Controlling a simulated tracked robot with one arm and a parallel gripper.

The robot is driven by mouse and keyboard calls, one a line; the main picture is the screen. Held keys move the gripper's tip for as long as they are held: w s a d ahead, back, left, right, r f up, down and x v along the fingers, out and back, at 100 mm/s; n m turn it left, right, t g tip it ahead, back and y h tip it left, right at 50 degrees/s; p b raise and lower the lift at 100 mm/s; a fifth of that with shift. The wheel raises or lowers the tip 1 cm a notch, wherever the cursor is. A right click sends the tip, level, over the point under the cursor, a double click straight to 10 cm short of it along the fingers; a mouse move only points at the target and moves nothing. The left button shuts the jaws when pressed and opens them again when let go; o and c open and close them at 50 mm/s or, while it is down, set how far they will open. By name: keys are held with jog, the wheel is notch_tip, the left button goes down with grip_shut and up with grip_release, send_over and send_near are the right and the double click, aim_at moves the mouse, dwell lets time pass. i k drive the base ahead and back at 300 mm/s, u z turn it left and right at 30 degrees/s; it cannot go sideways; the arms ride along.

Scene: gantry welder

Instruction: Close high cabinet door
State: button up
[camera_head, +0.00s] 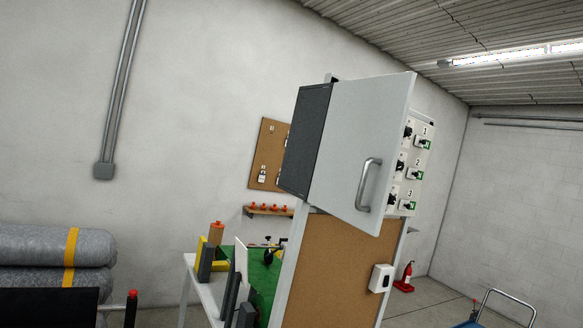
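The high cabinet has a dark grey side (306,140) and a light grey door (362,140) with a curved metal handle (368,185) near its free right edge. It sits high, above a cork-faced board. The door appears swung outward, with its right edge standing clear in front of a panel of numbered switches. The cabinet's inside is hidden from this angle, so how wide the door stands open is hard to tell. My gripper is not in view, and nothing touches the handle.
The cork-faced board (325,270) below carries a small white box (380,278). The numbered switch panel (412,165) is behind the door. A cluttered workbench (203,292) stands left of the board, grey rolls (40,245) far left. A fire extinguisher (405,278) and a blue trolley (490,322) are right.

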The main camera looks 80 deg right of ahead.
aim_at(356, 162)
jog(key=z, duration=0.05)
jog(key=i, duration=0.1)
jog(key=z, duration=2)
jog(key=k, duration=0.9)
jog(key=z, duration=0.2)
jog(key=i, duration=0.9)
jog(key=z, duration=0.2)
